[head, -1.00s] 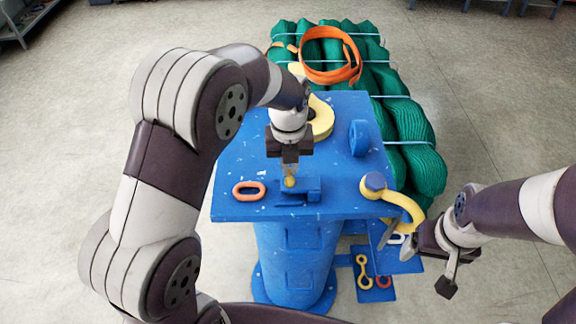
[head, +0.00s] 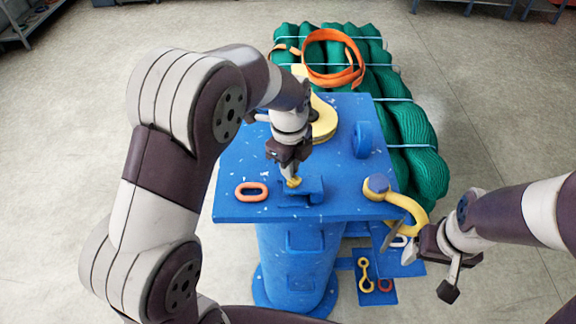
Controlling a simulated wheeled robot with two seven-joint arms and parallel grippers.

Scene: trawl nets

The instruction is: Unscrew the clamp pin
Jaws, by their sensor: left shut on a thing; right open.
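A small yellow clamp pin (head: 294,183) stands at the blue clamp (head: 312,192) near the front of the blue table (head: 250,150). My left gripper (head: 291,176) points down from above and is shut on the pin's head. Its fingers hide part of the pin, and I cannot tell how far the pin sits in the clamp. My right gripper (head: 428,268) is open and empty, off the table's right front corner, below a yellow hook (head: 405,212).
An orange link (head: 251,192) lies left of the clamp. A large yellow hook (head: 325,120) and a blue upright lug (head: 362,139) are farther back. Green net rolls (head: 415,125) with an orange strap (head: 330,75) lie behind. A lower blue plate (head: 375,284) holds small fittings.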

